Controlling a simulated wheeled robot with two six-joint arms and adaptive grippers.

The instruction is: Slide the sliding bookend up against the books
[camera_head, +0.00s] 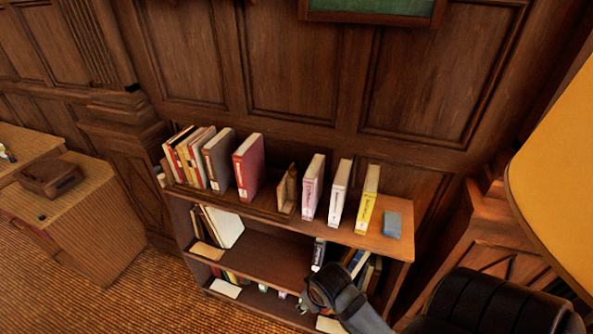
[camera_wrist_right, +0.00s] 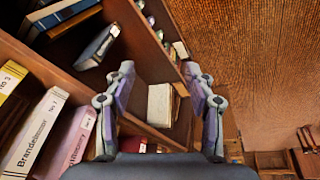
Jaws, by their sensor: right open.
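The wooden sliding bookend (camera_head: 287,189) stands upright on the top shelf of the bookcase. To its left, with a gap, stands a red book (camera_head: 248,166), then a grey-brown book (camera_head: 217,160) and several leaning books (camera_head: 190,158). To its right stand a pink book (camera_head: 312,187), a white book (camera_head: 340,193) and a yellow book (camera_head: 367,199), spaced apart. My right gripper (camera_wrist_right: 159,70) is open and empty. In the head view it is low in front of the bookcase, below the top shelf. I cannot make out the bookend in the wrist view. My left gripper is not in view.
A small blue item (camera_head: 392,223) lies at the top shelf's right end. Lower shelves (camera_head: 255,253) hold more books and pale cards. A desk (camera_head: 75,215) with a brown box (camera_head: 50,177) stands left. A yellow shape (camera_head: 555,170) fills the right edge.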

